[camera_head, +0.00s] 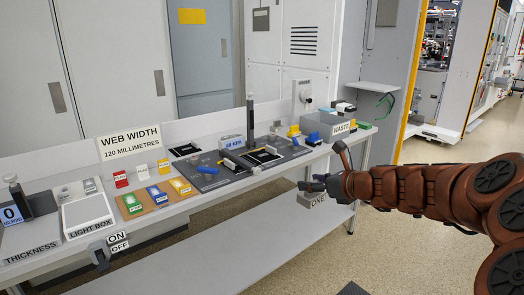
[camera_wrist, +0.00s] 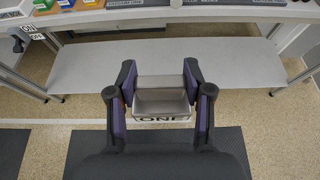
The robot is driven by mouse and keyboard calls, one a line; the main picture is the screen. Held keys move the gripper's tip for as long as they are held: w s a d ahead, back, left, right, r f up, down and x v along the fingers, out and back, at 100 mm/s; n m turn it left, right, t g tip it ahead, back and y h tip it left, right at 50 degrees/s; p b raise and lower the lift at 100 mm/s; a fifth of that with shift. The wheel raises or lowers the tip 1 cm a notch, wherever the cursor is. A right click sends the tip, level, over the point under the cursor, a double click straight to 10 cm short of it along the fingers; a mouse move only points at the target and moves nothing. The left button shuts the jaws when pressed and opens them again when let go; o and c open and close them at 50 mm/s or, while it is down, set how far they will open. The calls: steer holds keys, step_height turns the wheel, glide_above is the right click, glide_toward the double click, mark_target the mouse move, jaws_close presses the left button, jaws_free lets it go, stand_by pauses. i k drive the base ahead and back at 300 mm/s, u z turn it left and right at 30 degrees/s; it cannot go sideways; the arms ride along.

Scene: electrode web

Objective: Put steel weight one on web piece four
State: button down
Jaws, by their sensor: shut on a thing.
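The grey steel weight one (camera_head: 311,201), labelled ONE, is held in front of the bench. In the wrist view the weight (camera_wrist: 161,97) sits between both fingers of my gripper (camera_wrist: 160,88), above the floor. In the head view my gripper (camera_head: 314,185) is shut on it from above. Black web pieces show on the bench: one (camera_head: 186,150) at the back and one (camera_head: 262,157) on the dark board (camera_head: 212,180). I cannot read which is web piece four.
The white bench (camera_head: 160,212) carries a thickness gauge (camera_head: 15,205), a light box (camera_head: 87,212), coloured blocks, a blue 40 KPA block (camera_head: 233,141) and a grey WASTE bin (camera_head: 335,127). A lower shelf (camera_wrist: 160,62) runs beneath it. The floor in front is open.

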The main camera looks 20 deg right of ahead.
mark_target(257, 156)
steer(key=i, duration=1)
